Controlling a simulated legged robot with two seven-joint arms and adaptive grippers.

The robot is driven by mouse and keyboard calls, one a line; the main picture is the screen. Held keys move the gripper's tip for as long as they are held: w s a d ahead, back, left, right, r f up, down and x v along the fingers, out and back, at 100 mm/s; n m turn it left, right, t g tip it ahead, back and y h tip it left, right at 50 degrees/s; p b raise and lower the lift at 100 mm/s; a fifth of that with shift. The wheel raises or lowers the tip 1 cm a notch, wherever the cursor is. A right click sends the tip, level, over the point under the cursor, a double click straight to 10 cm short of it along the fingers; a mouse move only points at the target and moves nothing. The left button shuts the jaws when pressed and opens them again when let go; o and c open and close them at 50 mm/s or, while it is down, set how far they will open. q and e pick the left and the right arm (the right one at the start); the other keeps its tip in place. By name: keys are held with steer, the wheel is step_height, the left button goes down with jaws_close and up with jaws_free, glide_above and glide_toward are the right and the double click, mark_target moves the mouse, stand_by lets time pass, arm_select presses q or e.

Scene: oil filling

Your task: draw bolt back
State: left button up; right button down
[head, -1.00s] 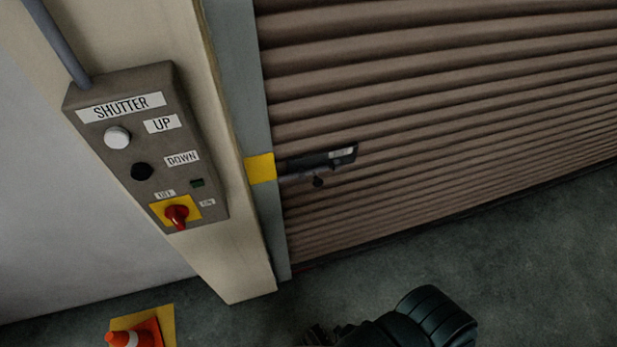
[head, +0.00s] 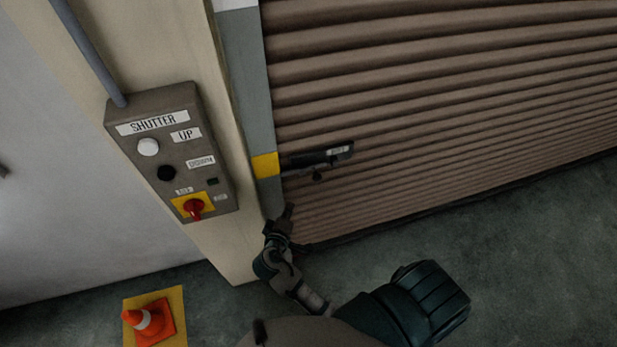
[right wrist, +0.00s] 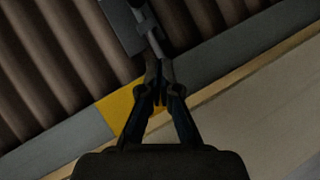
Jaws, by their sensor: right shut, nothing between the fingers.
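The dark bolt (head: 318,159) is mounted across the left edge of the brown shutter, with a small label on its plate and a short knob (head: 317,176) hanging below. Its left end meets the yellow patch on the grey guide rail. In the right wrist view the bolt plate (right wrist: 120,22) and its rod show at the top, beyond the fingertips. My right gripper (head: 286,212) is below and left of the knob, apart from it in the head view. In the right wrist view its fingers (right wrist: 158,80) are shut and empty, overlapping the yellow patch. My left gripper is not in view.
A grey shutter control box (head: 174,152) with buttons and a red switch is on the cream post, left of the bolt. The floor (head: 540,250) on the right is clear.

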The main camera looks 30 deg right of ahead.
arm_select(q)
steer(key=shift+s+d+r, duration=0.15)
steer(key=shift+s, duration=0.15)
arm_select(e)
steer(key=r, duration=0.1)
steer(key=d+r, duration=0.1)
steer(key=r, duration=0.1)
steer(key=shift+s+d+m+h, duration=0.15)
steer(key=shift+m+h, duration=0.15)
steer(key=shift+h, duration=0.1)
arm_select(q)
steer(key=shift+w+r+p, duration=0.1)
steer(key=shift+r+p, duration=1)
arm_select(e)
steer(key=s+d+f+x, duration=0.1)
steer(key=s+x, duration=0.1)
steer(key=x, duration=1.1)
steer(key=shift+d, duration=0.25)
steer(key=shift+a, duration=0.15)
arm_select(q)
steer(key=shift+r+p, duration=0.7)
arm_select(e)
steer(key=d, duration=0.2)
steer(key=s+d, duration=0.1)
steer(key=d, duration=0.2)
steer(key=shift+s+d, duration=0.1)
steer(key=shift+s, duration=0.1)
